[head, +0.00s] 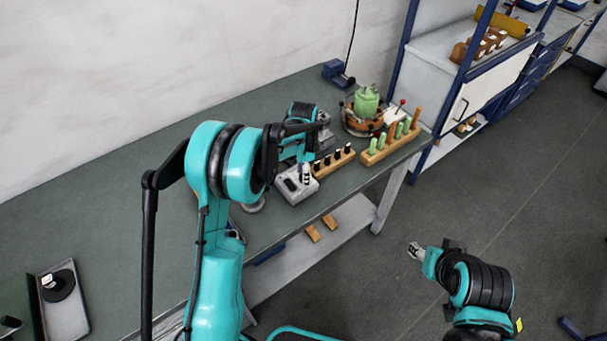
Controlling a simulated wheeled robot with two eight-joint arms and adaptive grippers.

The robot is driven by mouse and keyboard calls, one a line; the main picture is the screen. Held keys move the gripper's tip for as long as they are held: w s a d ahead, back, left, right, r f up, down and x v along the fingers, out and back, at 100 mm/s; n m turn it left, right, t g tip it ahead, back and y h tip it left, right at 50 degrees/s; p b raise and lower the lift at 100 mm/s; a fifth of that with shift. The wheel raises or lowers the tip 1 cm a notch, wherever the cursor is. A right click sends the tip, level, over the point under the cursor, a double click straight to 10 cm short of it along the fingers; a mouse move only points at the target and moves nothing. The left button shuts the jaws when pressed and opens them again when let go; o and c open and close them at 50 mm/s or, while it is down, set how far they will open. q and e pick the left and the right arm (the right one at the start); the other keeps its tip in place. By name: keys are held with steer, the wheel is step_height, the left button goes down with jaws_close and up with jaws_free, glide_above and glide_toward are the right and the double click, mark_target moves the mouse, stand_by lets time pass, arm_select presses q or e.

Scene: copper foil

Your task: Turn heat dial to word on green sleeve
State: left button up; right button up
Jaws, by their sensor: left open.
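A small grey box (291,189) with a dark panel on top stands at the bench's front edge. A heat dial cannot be made out on it. My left gripper (306,173) is open, close above or beside the box's right side. My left arm and wrist partly cover that area, and contact cannot be told. Several green pegs or sleeves (373,146) stand in a wooden rack (377,158) to the right. No word can be read on them. My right gripper (415,250) is out over the floor, away from the bench, too small to tell its opening.
A wooden rack (320,171) of black-topped pegs stands right of the box. A green container (367,103) sits in a round brown holder behind. A tray (68,318) with a black disc lies at the lower left. The middle-left bench (110,200) is clear.

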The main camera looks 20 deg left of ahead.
arm_select(q)
jaws_close()
steer(key=shift+n, duration=0.3)
steer(key=n, duration=0.3)
steer(key=shift+n+b, duration=0.4)
steer(key=n, duration=0.4)
steer(key=n+b, duration=0.1)
steer(key=n, duration=0.4)
steer(key=shift+n, duration=2.2)
